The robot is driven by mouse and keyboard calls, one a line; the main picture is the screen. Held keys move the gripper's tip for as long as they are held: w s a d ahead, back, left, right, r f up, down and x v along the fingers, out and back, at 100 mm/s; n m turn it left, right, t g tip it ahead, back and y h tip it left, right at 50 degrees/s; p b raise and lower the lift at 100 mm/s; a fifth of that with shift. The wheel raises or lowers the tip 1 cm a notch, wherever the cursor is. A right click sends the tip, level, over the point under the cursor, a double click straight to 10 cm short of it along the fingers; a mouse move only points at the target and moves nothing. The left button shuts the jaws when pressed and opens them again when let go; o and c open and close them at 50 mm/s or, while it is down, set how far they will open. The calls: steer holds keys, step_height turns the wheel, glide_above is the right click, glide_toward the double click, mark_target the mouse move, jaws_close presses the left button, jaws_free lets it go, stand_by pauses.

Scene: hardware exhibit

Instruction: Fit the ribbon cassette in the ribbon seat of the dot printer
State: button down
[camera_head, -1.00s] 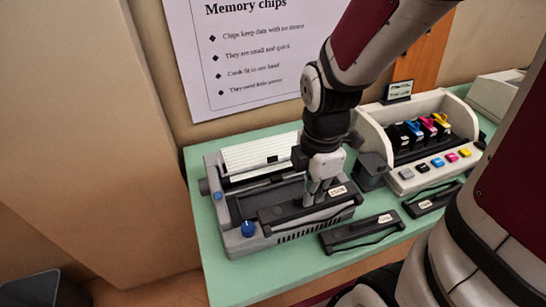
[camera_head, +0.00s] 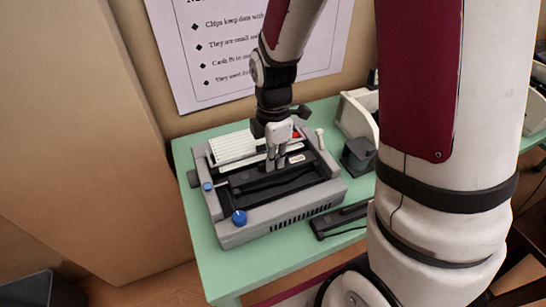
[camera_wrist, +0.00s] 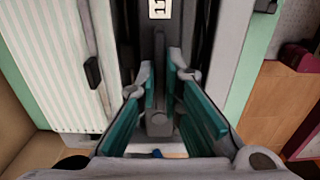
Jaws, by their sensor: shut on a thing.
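The dot printer (camera_head: 290,212) is a grey box with a blue knob and a striped paper sheet at its back. My gripper (camera_head: 277,166) is over its middle, shut on the grip of the black ribbon cassette (camera_head: 265,186). The cassette, with a white label, lies lengthwise within the printer's side walls, in or just above the ribbon seat. I cannot tell whether it is fully down. In the wrist view, my gripper's teal pads (camera_wrist: 160,100) stand on both sides of the cassette's grey upright grip (camera_wrist: 158,123). The seat is mostly hidden under the cassette.
Another black cassette (camera_head: 340,219) lies on the green table (camera_head: 225,268) right of the printer. A dark block (camera_head: 357,156) and a pale-walled machine (camera_head: 354,114) stand further right. My arm hides much of the right side. The table's front left is clear.

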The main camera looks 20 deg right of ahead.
steer(key=shift+f, duration=0.2)
steer(key=shift+f+b, duration=0.3)
steer(key=shift+f, duration=0.15)
steer(key=shift+f, duration=0.1)
steer(key=c, duration=1.7)
jaws_free()
